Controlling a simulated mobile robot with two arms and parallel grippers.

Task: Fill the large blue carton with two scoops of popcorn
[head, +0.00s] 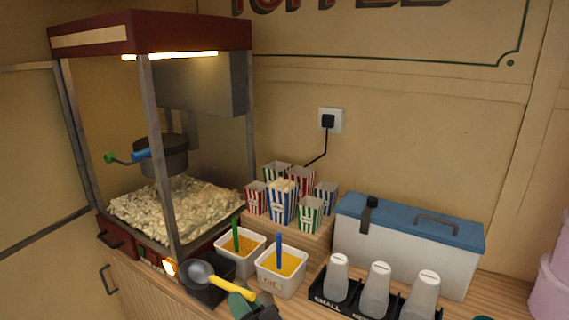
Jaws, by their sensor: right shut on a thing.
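My right gripper (252,301) is at the bottom edge, shut on the yellow handle of a scoop (221,283). The scoop's grey bowl is at the left end, over a black bin; I cannot tell whether they touch. The bowl looks empty. The large blue carton (282,209) has blue and white stripes and stands upright on a wooden step among other cartons. Pale popcorn shows at its top. Loose popcorn (175,210) lies heaped in the popcorn machine (148,100), to the left of the cartons. My left gripper is out of view.
Two white tubs with yellow contents, a left one (223,263) and a right one (270,283), stand between scoop and cartons. Smaller striped cartons (310,216) surround the blue one. A cool box (395,256) and capped bottles (375,290) are at right. The machine's posts flank its opening.

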